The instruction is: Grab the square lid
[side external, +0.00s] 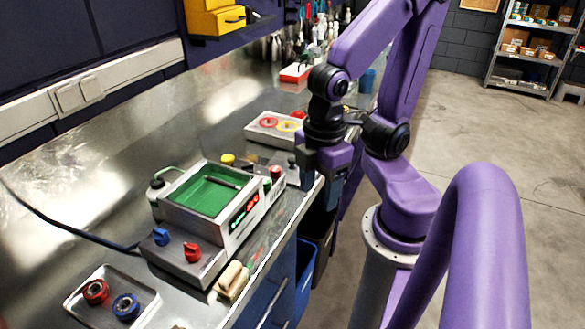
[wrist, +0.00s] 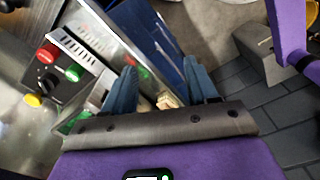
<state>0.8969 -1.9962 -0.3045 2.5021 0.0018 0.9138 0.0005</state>
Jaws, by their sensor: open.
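No separate square lid can be made out for certain. The closest match is the rectangular green top (side external: 205,190) of the grey bench machine (side external: 190,262), with a dark rod on it; I cannot tell whether it is a lid or an open basin. My gripper (side external: 321,188) is open and points down beside the bench's front edge, to the right of the machine and apart from it. In the wrist view my gripper's two blue fingers (wrist: 160,82) are spread, with nothing held. A small beige piece (wrist: 167,101) shows between them, farther off. Part of the machine is hidden behind my gripper there.
A control box (wrist: 62,72) with red, green and yellow buttons stands close to my gripper. A metal tray (side external: 150,297) holds red and blue round parts. A grey box with coloured rings (side external: 268,128) and a red bin (side external: 296,72) stand farther back.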

